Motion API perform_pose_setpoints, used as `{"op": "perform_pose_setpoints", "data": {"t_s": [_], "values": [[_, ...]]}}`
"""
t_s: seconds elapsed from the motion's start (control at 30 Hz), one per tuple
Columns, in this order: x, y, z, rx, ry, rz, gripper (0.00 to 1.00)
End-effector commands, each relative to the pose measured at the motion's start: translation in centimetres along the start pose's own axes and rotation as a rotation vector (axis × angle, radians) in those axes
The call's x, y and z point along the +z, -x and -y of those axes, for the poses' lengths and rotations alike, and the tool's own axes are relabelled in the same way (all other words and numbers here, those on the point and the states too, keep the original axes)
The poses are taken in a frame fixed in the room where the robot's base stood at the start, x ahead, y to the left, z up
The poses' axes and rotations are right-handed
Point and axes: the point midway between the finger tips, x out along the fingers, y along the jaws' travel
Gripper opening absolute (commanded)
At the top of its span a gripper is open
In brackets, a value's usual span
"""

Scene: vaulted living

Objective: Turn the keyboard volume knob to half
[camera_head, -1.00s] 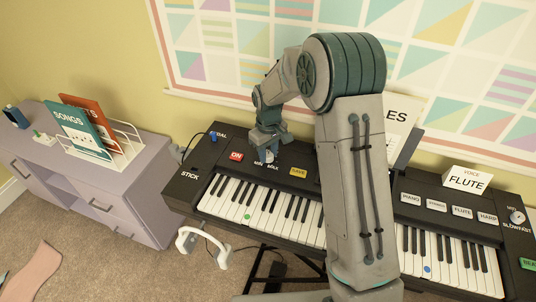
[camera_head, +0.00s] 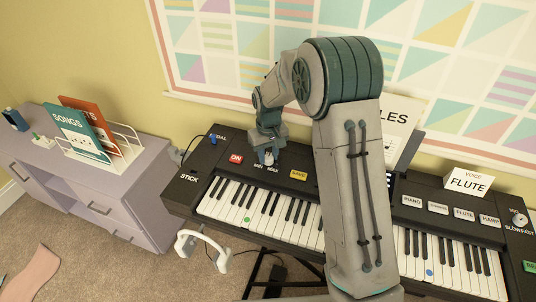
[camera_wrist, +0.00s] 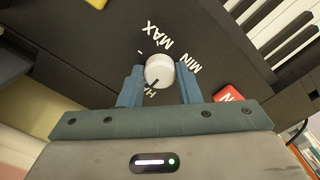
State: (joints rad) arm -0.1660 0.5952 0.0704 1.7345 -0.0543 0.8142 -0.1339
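The volume knob (camera_wrist: 160,71) is a round white knob on the black keyboard panel, labelled MIN, MAX and a partly hidden word starting "HA". Its dark pointer line faces the lower left in the wrist view, toward that partly hidden word. My gripper (camera_wrist: 160,82) has one blue finger on each side of the knob, and both appear to touch it. In the head view my gripper (camera_head: 268,156) points down at the knob on the left part of the keyboard (camera_head: 182,196).
A red ON button (camera_head: 236,159) and a yellow SAVE button (camera_head: 298,175) sit on either side of the knob. A FLUTE sign (camera_head: 469,181) and another white knob (camera_head: 519,219) are at the right. A purple cabinet (camera_head: 135,200) stands at the left.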

Motion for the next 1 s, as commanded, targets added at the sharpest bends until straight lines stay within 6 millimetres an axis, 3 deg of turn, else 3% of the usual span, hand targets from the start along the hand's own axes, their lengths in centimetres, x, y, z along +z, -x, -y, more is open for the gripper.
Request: {"op": "perform_pose_setpoints", "data": {"t_s": [0.03, 0.1, 0.47, 0.57, 1.0], "values": [[-0.1, 0.1, 0.0, 0.001, 0.000, -0.005, 0.41], [-0.1, 0.1, 0.0, 0.001, 0.001, -0.004, 0.52], [-0.1, 0.8, 0.0, 0.000, 0.001, -0.003, 0.52], [-0.1, 2.1, 0.0, 0.001, 0.000, -0.005, 0.52], [-0.1, 11.6, 0.0, 0.001, 0.000, -0.006, 0.52]]}}
